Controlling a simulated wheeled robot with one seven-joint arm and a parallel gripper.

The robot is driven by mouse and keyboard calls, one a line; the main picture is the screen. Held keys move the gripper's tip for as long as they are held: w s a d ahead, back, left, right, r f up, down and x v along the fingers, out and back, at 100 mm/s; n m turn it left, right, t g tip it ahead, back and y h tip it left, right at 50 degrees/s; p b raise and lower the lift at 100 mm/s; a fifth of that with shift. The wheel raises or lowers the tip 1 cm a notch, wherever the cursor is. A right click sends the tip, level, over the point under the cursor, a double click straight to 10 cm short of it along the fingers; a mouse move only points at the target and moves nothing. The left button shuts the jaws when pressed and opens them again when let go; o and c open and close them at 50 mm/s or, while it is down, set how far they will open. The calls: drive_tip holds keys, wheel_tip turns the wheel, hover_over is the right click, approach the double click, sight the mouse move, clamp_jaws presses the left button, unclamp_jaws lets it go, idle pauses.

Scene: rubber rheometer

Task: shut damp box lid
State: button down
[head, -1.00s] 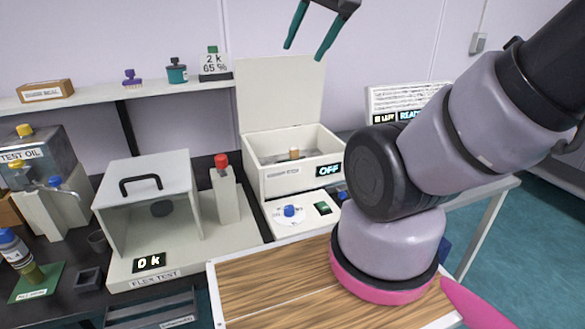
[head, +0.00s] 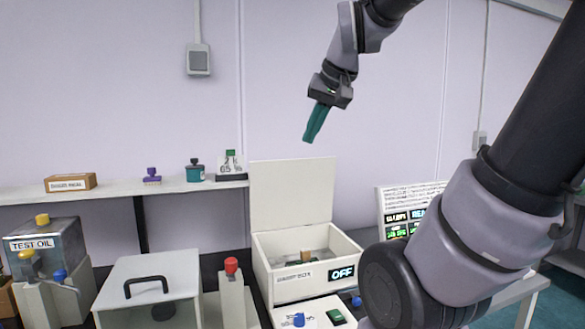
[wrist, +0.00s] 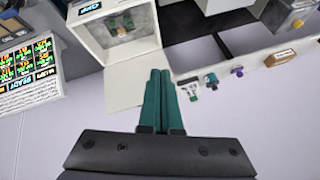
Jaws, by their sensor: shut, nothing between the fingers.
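The damp box (head: 284,285) is a white box with an "OFF" display on its front, standing on the bench in the head view. Its lid (head: 290,195) is open and stands upright at the back. A small brown object (head: 305,256) sits inside. My gripper (head: 308,138) is shut and empty, with teal fingers, in the air above the lid's right part and apart from it. In the wrist view my gripper (wrist: 158,72) points toward the lid (wrist: 137,86) and the open box (wrist: 85,32), which holds a small object.
The flex test box (head: 150,290) and a red-capped post (head: 232,290) stand left of the damp box. A display panel (head: 408,210) stands to its right.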

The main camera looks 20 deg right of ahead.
drive_tip(key=w+d+r+n, duration=0.15)
drive_tip(key=w+r, duration=0.25)
drive_tip(key=w, duration=1)
drive_tip(key=n+g+h, duration=0.2)
hover_over(291, 171)
wheel_tip(291, 171, down, 6)
drive_tip(key=x, duration=0.9)
drive_tip(key=shift+w, duration=0.4)
drive_tip(key=shift+f, duration=0.35)
drive_tip(key=s, duration=0.3)
drive_tip(key=shift+s+f, duration=0.15)
drive_tip(key=shift+s, duration=0.2)
